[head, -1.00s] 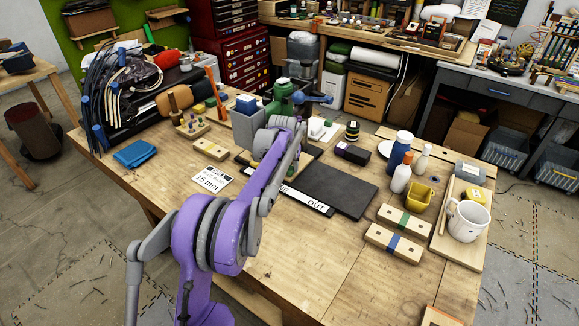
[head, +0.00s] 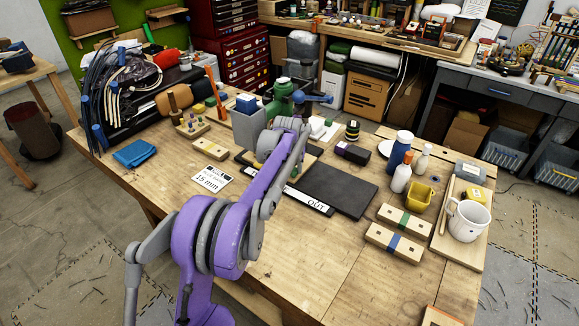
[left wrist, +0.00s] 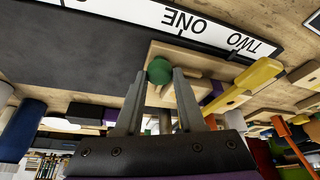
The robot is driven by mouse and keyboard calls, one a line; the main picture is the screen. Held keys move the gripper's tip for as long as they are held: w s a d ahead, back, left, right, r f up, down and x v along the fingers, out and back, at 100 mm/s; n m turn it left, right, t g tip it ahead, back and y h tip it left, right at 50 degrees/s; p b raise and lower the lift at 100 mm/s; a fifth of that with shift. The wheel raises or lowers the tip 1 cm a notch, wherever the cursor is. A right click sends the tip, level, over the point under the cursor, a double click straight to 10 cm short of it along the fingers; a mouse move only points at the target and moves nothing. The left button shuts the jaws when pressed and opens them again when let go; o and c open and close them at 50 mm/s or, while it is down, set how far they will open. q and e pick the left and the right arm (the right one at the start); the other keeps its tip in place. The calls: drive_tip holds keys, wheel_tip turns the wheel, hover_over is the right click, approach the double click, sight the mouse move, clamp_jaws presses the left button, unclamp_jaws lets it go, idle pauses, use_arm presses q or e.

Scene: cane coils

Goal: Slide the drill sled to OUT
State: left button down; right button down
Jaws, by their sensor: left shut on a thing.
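The drill sled (left wrist: 207,62), a pale wooden board, lies beside a white strip. A round green knob (left wrist: 159,70) stands on it. My left gripper (left wrist: 162,76) is shut on the knob, one finger on each side. In the head view the gripper tips and most of the sled are hidden behind my purple arm. The white strip (head: 306,201) reads OUT at its right end; the left wrist view shows ONE and TWO on it, upside down. The sled is by the ONE and TWO part. A dark flat plate (head: 338,189) lies to its right, toward OUT. My right gripper is not in view.
A green drill (head: 284,92) and a grey bin (head: 248,128) stand behind my wrist. A dark box with a purple end (head: 352,153) is behind the plate. Bottles, a yellow cup (head: 419,197) and wooden blocks (head: 393,240) stand to the right. The plate's top is clear.

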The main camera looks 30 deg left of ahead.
use_arm(q)
drive_tip(key=d, duration=0.7)
drive_tip(key=s+d, duration=0.1)
drive_tip(key=d, duration=0.7)
drive_tip(key=d+b, duration=0.1)
drive_tip(key=d, duration=0.6)
drive_tip(key=shift+s+d, duration=0.4)
drive_tip(key=c, duration=0.5)
unclamp_jaws()
drive_tip(key=shift+d, duration=0.15)
drive_tip(key=shift+r, duration=0.1)
drive_tip(key=v, duration=1)
drive_tip(key=shift+s+r, duration=0.2)
drive_tip(key=shift+r, duration=0.05)
